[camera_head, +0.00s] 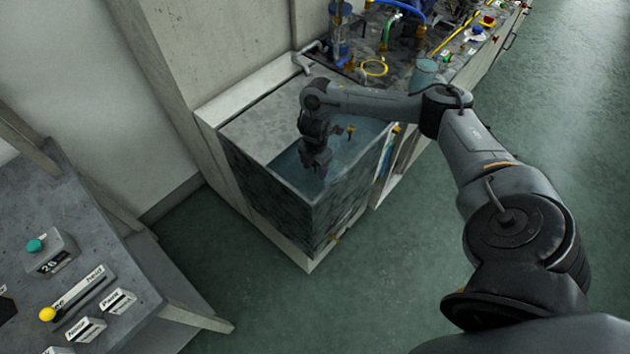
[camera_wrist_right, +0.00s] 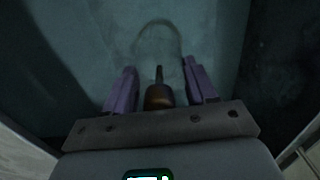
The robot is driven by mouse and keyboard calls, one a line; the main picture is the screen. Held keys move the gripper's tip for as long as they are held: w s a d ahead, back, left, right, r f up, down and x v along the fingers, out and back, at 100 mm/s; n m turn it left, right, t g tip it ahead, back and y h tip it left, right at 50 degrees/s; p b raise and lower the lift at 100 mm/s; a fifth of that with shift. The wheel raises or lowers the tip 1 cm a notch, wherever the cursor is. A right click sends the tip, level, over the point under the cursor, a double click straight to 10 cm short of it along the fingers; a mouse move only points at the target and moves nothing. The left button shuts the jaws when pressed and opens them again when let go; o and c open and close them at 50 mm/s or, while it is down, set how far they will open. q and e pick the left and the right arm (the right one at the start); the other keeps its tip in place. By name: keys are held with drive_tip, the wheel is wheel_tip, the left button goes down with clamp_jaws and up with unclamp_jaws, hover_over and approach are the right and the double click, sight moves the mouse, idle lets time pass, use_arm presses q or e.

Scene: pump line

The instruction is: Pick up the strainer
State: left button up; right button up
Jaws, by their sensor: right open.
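In the right wrist view, the strainer shows as a brown rounded handle (camera_wrist_right: 159,97) with a short dark shaft and a faint round hoop beyond it. It is in the dim, bluish tank. My right gripper (camera_wrist_right: 160,72) is open, with its two purple fingers on either side of the handle and gaps between. In the head view, my right gripper (camera_head: 318,170) points down into the open top of the glass-sided water tank (camera_head: 312,212). I cannot make out the strainer there. My left gripper is not in view.
The tank's walls stand close around my right gripper. A bench with hoses, a yellow ring (camera_head: 374,67) and a clear cup (camera_head: 425,72) lies behind. A grey control desk (camera_head: 95,215) stands at the left. The green floor between is clear.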

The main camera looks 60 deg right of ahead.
clamp_jaws()
drive_tip(key=shift+r, duration=0.1)
idle(0.3)
